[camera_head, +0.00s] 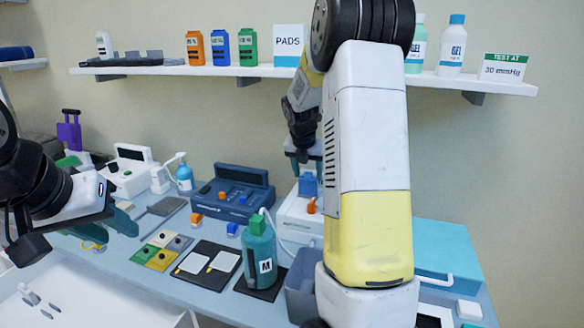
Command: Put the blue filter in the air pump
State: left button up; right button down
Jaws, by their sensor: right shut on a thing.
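The blue filter (308,185) is a small blue block at the top of the white air pump (298,215). My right gripper (306,160) points down over the pump and is shut on the filter. Whether the filter is seated in the pump or just above it, I cannot tell. An orange part (312,206) shows on the pump below the filter. My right arm hides the pump's right side. My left gripper (106,228) is at the left, over the table's left part, with its fingers apart and nothing visible between them.
A teal bottle marked M (259,252) stands in front of the pump, with a pale tube beside it. A dark blue device (233,194) is to the left. A grey bin (300,285) is near the front edge. A wall shelf (170,70) holds several bottles.

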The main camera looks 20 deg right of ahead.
aim_at(308, 187)
jog(key=shift+f, duration=2.4)
jog(key=shift+f, duration=0.45)
grip_release()
dwell(0.4)
jog(key=shift+r, duration=0.1)
jog(key=shift+r, duration=3.45)
